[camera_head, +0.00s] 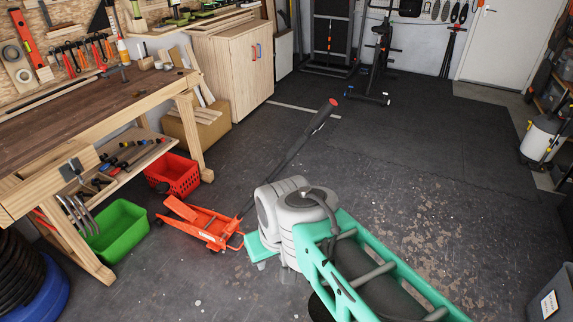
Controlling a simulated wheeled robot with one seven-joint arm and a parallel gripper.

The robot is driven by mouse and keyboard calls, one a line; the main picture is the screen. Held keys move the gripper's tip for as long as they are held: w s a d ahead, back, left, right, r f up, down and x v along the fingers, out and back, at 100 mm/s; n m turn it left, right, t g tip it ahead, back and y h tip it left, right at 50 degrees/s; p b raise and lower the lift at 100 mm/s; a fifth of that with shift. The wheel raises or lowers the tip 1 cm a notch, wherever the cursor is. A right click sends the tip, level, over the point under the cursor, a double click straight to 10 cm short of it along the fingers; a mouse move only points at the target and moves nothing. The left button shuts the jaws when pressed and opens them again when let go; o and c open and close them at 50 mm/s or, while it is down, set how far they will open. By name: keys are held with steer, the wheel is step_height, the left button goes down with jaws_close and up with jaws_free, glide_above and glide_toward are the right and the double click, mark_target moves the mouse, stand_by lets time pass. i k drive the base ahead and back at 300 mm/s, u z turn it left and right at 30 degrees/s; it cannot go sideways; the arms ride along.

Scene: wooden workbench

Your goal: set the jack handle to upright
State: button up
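The orange-red floor jack (208,224) stands on the dark floor left of the middle, beside the workbench. Its long dark handle (290,155) slants up and to the right from the jack. The handle ends in a thicker dark grip with a red tip (333,102). It looks tilted, not upright. The handle's lower end is close to my grey and teal arm in the picture; I cannot tell how far apart they are. I cannot make out my gripper or its fingers, and nothing is seen holding the handle.
A wooden workbench (95,108) with tools fills the left. A red basket (172,174) and a green bin (118,232) stand on the floor by it, close to the jack. A wooden cabinet (232,72) stands behind. The floor right of the handle is open.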

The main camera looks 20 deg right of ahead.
mark_target(229, 229)
steer(key=k, duration=0.35)
steer(key=z, duration=0.9)
steer(key=i, duration=0.8)
steer(key=u, duration=1.6)
